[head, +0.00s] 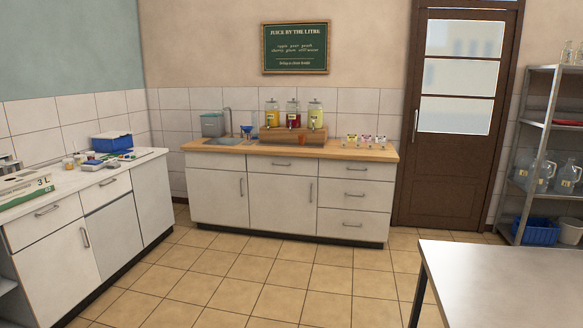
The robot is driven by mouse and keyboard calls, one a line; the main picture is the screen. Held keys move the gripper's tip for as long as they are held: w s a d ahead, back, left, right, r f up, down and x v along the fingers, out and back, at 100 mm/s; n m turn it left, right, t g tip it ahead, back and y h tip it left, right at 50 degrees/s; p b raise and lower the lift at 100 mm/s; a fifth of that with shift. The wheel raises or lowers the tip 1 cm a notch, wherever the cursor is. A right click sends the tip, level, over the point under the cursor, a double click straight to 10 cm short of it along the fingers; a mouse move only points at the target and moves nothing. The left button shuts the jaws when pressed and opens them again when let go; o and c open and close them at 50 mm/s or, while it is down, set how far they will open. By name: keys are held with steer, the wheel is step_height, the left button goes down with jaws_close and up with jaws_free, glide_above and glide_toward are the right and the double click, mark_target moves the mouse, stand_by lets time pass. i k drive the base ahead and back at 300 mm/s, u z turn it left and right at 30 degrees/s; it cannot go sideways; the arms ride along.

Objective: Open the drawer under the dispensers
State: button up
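The three juice dispensers, yellow, red and pale yellow, stand on a wooden stand (292,136) on the wood-topped counter at the back wall. The drawer (268,168) right below them has a pale front with a horizontal bar handle (281,164). It looks shut, flush with the fronts around it. A door front (275,205) with an upright handle is below it. My gripper is not in view.
A stack of several drawers (352,195) is right of that drawer. A sink (224,141) is at the counter's left. A white side counter (110,185) is at left, a table (510,280) at front right. The tiled floor (270,270) between is clear.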

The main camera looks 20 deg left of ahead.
mark_target(288, 158)
steer(key=u, duration=0.35)
steer(key=i, duration=0.7)
steer(key=u, duration=1.05)
steer(key=i, duration=1.95)
steer(key=u, duration=0.4)
steer(key=i, duration=2.05)
steer(key=z, duration=0.75)
steer(key=i, duration=1.4)
steer(key=z, duration=1.65)
steer(key=i, duration=0.75)
steer(key=z, duration=0.35)
